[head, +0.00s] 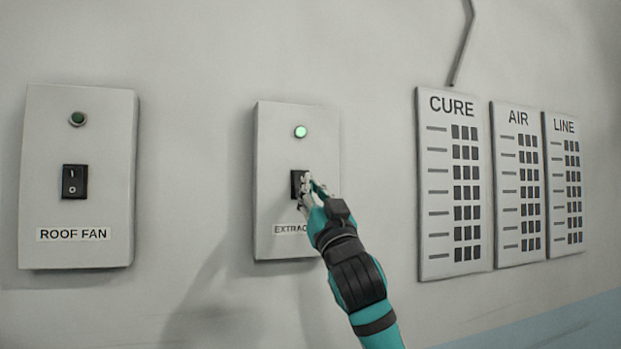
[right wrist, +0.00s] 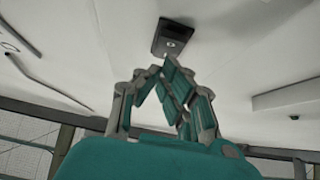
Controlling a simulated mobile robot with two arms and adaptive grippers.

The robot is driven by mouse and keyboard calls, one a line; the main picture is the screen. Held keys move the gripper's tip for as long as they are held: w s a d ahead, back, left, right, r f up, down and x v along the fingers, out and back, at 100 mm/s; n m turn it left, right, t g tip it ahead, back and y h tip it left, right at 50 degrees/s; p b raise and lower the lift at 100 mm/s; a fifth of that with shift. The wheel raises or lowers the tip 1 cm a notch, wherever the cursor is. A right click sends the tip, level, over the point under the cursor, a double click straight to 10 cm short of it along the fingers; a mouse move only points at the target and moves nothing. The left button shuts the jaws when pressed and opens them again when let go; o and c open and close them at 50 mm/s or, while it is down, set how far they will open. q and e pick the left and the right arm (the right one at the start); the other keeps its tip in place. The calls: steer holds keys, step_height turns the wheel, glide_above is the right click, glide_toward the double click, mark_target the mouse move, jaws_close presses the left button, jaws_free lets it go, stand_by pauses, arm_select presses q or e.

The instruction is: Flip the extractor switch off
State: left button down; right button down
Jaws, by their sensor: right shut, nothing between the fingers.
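The extractor switch (head: 296,183) is a black rocker on a pale wall box (head: 269,220) labelled "EXTRAC…", the rest of the label being hidden by my right gripper. A green lamp (head: 300,131) above it is lit. My right gripper (head: 305,180) is shut and empty, its fingertips at the right side of the switch and covering part of it. In the right wrist view the dark switch (right wrist: 172,38) shows just beyond the closed fingertips (right wrist: 158,68). I cannot tell whether they touch it. My left gripper is not in view.
A similar box (head: 100,220) labelled "ROOF FAN" is on the left, with a black rocker (head: 75,181) and a dark green lamp (head: 77,119). Panels labelled CURE (head: 433,255), AIR (head: 507,250) and LINE (head: 558,240) are on the right. The wall between the boxes is clear.

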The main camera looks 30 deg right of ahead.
steer(key=shift+w+d+f, duration=0.15)
steer(key=shift+w, duration=0.45)
steer(key=shift+w+f+t+b, duration=0.15)
steer(key=shift+w+t+b, duration=0.25)
steer(key=shift+b, duration=0.55)
